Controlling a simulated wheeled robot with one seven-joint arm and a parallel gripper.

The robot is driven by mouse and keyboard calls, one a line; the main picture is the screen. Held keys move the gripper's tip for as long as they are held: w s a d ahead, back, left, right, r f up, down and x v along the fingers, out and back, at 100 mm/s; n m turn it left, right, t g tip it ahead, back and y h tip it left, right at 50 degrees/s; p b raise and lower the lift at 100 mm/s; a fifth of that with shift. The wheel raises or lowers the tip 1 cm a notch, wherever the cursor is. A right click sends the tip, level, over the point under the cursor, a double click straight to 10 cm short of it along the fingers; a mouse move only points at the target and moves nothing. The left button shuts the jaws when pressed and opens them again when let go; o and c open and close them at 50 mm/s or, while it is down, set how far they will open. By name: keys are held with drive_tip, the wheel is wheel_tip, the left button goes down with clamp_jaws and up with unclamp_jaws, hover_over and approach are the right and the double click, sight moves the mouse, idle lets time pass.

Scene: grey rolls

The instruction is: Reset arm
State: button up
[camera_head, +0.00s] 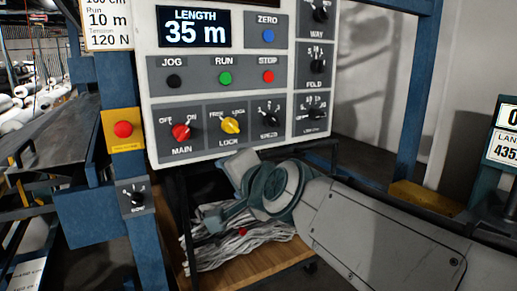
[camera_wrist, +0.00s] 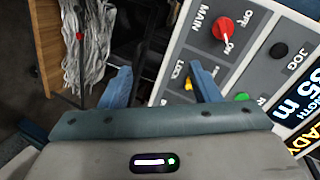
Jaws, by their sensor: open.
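My gripper (camera_wrist: 161,86) is open in the wrist view, with two blue fingers spread and nothing held between them. The right finger overlaps the view of the control panel (camera_wrist: 173,48) near the yellow LOCK knob (camera_wrist: 188,84), partly hiding its label area. I cannot tell whether it touches. In the head view my arm (camera_head: 385,225) reaches in from the lower right, and its end is below the panel (camera_head: 190,93). The red MAIN knob (camera_head: 181,131) seems to point towards ON; it also shows in the wrist view (camera_wrist: 222,30).
The panel has a LENGTH display (camera_head: 195,28) reading 35 m and JOG, RUN and STOP buttons. A red button on a yellow box (camera_head: 123,129) is on the blue post at left. Bundled grey strips (camera_head: 235,250) lie on a wooden shelf (camera_head: 262,262) below the panel.

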drive_tip(key=s+d+f+n+g+h+p, duration=0.2)
drive_tip(key=s+d+f+g+p, duration=0.1)
drive_tip(key=d, duration=0.4)
drive_tip(key=s+d+f+n+g+h+p, duration=0.2)
drive_tip(key=s+d+f+g+h+p, duration=0.1)
drive_tip(key=s+d+p, duration=0.2)
drive_tip(key=s+d+f+n+g+h+p, duration=0.2)
drive_tip(key=s+d+f+n+g+p, duration=0.1)
drive_tip(key=s+d, duration=0.4)
drive_tip(key=shift+d+f+g+p, duration=0.3)
drive_tip(key=shift+d+f+p, duration=0.15)
drive_tip(key=shift+d+p, duration=0.65)
drive_tip(key=shift+s+d, duration=0.1)
drive_tip(key=c, duration=0.4)
drive_tip(key=shift+c, duration=0.2)
